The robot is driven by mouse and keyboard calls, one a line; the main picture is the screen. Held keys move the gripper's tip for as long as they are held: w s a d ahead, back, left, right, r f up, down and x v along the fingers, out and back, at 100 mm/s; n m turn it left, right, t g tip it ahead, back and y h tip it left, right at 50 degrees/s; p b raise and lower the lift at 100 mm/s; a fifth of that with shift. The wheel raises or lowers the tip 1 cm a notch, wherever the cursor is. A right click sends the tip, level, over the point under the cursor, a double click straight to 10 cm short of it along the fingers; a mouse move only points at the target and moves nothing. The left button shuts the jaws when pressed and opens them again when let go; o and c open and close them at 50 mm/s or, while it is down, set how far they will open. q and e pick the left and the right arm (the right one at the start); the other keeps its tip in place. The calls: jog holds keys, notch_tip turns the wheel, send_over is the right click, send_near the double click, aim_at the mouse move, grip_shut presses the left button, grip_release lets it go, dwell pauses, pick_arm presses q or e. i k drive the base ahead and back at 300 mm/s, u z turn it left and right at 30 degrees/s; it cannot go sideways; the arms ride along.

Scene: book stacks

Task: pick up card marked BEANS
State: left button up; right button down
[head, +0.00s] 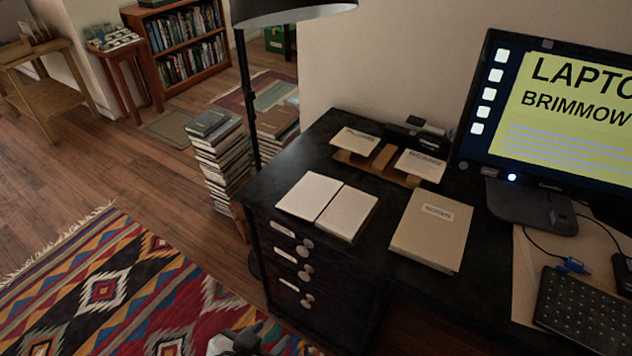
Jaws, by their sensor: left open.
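Two white cards lean on a small wooden holder (376,163) on the black desk. The right card (420,166) has dark lettering that appears to read BEANS, though it is small and blurred. The left card (356,139) has lettering too small to read. My left gripper (240,344) is at the bottom edge of the head view, partly cut off. It is open, low over the rug in front of the desk and well apart from the cards. My right gripper is not in view.
On the black desk (300,160) lie an open blank book (327,205) and a tan labelled folder or book (432,230), in front of the cards. A monitor (560,110) and keyboard (585,308) stand right. A lamp pole (247,100) and book stacks (222,165) stand left.

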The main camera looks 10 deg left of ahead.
aim_at(424, 166)
jog(key=z, duration=2.75)
jog(key=k, duration=2.5)
jog(key=u, duration=1.6)
jog(key=i, duration=1)
jog(key=u, duration=0.05)
